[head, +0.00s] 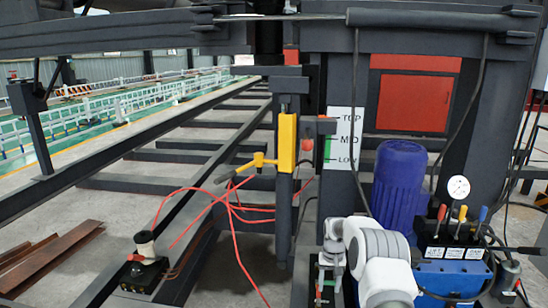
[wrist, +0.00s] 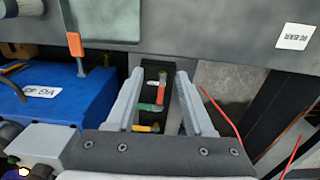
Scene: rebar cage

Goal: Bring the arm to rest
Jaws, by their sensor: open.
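My arm shows in the head view as white links at the bottom, right of centre. My gripper (wrist: 160,95) is open in the wrist view, its two grey fingers spread apart with nothing held. Between and beyond the fingers stands a dark block with small red, green and yellow handles (wrist: 158,85). Whether the fingers touch this block I cannot tell. In the head view my gripper (head: 328,262) is small and points down beside the dark column, its tips partly hidden.
A blue power unit (head: 450,278) with coloured levers (head: 460,215) and a gauge (head: 458,188) stands close right of my arm. A blue motor (head: 398,185) is behind it. Red cables (head: 235,205) hang left of a yellow lever unit (head: 287,145). Dark rails run left.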

